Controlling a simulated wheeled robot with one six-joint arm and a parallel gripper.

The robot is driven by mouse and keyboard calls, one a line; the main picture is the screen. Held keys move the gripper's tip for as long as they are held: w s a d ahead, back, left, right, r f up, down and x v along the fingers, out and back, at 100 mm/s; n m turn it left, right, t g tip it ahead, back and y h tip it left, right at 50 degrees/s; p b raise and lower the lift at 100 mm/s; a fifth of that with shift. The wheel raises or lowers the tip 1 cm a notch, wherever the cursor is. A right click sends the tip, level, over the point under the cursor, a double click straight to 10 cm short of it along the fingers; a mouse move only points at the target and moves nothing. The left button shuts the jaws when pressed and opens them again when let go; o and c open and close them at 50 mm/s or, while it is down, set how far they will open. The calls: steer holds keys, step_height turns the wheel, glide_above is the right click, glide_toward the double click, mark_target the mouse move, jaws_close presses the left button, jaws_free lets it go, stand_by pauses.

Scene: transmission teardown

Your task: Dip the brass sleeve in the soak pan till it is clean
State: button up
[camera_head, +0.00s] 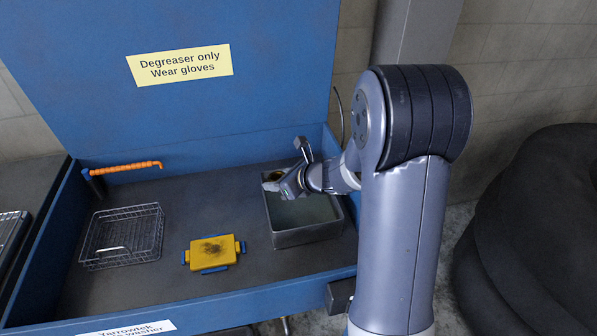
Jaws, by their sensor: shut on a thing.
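The soak pan (306,235) is a grey metal pan with greenish liquid in it, in the right part of the blue washer's basin. My gripper (273,184) is over the pan's far left part, reaching in from the right. It is shut on the brass sleeve (274,176), of which only a small brownish part shows at the jaws. The rest of the sleeve is hidden by the gripper. I cannot tell whether the sleeve touches the liquid or how clean it is.
A wire basket (122,237) stands at the basin's left. A yellow and blue box (213,251) with a dark smudge lies between basket and pan. An orange segmented hose (126,168) is at the back left. The blue lid (200,110) stands open behind.

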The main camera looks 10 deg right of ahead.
steer(key=g, duration=0.1)
steer(key=a+n, duration=0.1)
steer(key=n+g, duration=0.1)
steer(key=shift+w+a+r+g+y+b, duration=0.2)
steer(key=shift+a+r+g+y+b, duration=0.1)
steer(key=shift+a, duration=0.1)
steer(key=shift+f+n+g, duration=0.15)
steer(key=shift+n+g, duration=0.25)
steer(key=shift+n, duration=0.2)
steer(key=shift+d+f+n+g+b, duration=0.15)
steer(key=shift+n+g+b, duration=0.15)
steer(key=shift+g, duration=0.2)
steer(key=w+d+g+h+b, duration=0.1)
steer(key=w+d+g+h, duration=0.15)
steer(key=d, duration=0.55)
steer(key=shift+n+t+h, duration=0.25)
steer(key=shift+n+t, duration=0.05)
steer(key=shift+t, duration=0.15)
steer(key=f+b, duration=1.2)
steer(key=shift+s+a, duration=0.25)
steer(key=shift+r, duration=0.15)
stand_by(2.4)
step_height(320, 180, up, 11)
steer(key=p, duration=1.1)
